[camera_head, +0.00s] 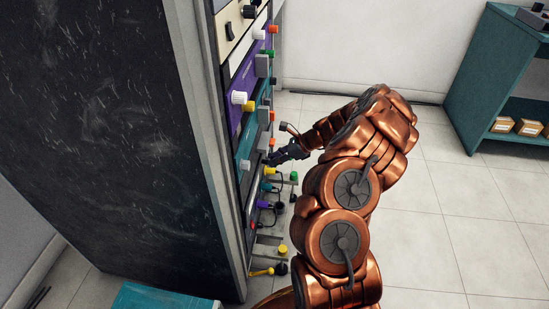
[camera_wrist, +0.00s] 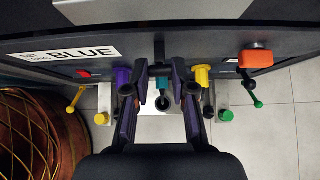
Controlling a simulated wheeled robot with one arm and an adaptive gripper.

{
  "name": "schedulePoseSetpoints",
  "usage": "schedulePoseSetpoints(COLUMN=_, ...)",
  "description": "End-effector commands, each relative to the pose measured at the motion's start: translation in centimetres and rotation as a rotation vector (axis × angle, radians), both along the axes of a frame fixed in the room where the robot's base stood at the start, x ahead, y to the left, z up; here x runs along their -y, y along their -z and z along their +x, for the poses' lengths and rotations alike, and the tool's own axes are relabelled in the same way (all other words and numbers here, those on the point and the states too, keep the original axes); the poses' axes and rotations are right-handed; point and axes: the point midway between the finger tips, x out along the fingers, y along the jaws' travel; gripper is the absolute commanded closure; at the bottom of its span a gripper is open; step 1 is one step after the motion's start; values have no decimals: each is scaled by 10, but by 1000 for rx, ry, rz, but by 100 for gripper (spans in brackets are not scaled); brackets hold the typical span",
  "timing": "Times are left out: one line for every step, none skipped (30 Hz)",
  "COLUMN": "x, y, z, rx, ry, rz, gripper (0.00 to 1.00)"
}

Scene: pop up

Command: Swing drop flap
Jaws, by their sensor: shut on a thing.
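The tall dark cabinet (camera_head: 110,130) has a panel front of knobs, switches and levers facing right. In the wrist view, my gripper's fingers (camera_wrist: 159,72) are on either side of a dark piece (camera_wrist: 159,50) at the panel front. I cannot tell whether that piece belongs to the drop flap, and no flap can be clearly made out. A teal knob and a black ball show between the fingers, lower in the picture.
Yellow (camera_wrist: 202,75) and orange (camera_wrist: 256,58) controls sit right of the fingers. A label reading "BLUE" (camera_wrist: 80,53) is at left. Small levers stick out low on the cabinet. A teal shelf (camera_head: 480,85) stands at far right, with clear tiled floor between.

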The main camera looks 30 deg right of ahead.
Motion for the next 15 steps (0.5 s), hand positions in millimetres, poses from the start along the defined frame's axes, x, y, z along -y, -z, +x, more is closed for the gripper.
schedulePoseSetpoints(x=4, y=3, z=-2, rx=-2, ry=3, rz=-2, gripper=97)
schedulePoseSetpoints(x=5, y=4, z=-4, rx=-2, ry=3, rz=-2, gripper=97)
schedulePoseSetpoints(x=7, y=6, z=-5, rx=-2, ry=3, rz=-2, gripper=97)
schedulePoseSetpoints(x=8, y=7, z=-7, rx=-2, ry=2, rz=-3, gripper=97)
schedulePoseSetpoints(x=10, y=8, z=-8, rx=-2, ry=2, rz=-3, gripper=97)
schedulePoseSetpoints(x=11, y=10, z=-9, rx=-2, ry=2, rz=-3, gripper=98)
schedulePoseSetpoints(x=12, y=10, z=-10, rx=-2, ry=2, rz=-3, gripper=98)
schedulePoseSetpoints(x=13, y=11, z=-10, rx=-2, ry=2, rz=-3, gripper=98)
schedulePoseSetpoints(x=13, y=12, z=-11, rx=-2, ry=2, rz=-4, gripper=97)
schedulePoseSetpoints(x=13, y=12, z=-11, rx=-2, ry=2, rz=-4, gripper=98)
schedulePoseSetpoints(x=14, y=12, z=-11, rx=-2, ry=2, rz=-4, gripper=97)
schedulePoseSetpoints(x=14, y=12, z=-11, rx=-2, ry=2, rz=-4, gripper=97)
schedulePoseSetpoints(x=14, y=12, z=-11, rx=-2, ry=2, rz=-4, gripper=97)
schedulePoseSetpoints(x=14, y=12, z=-11, rx=-2, ry=2, rz=-4, gripper=97)
schedulePoseSetpoints(x=14, y=12, z=-11, rx=-2, ry=2, rz=-4, gripper=97)
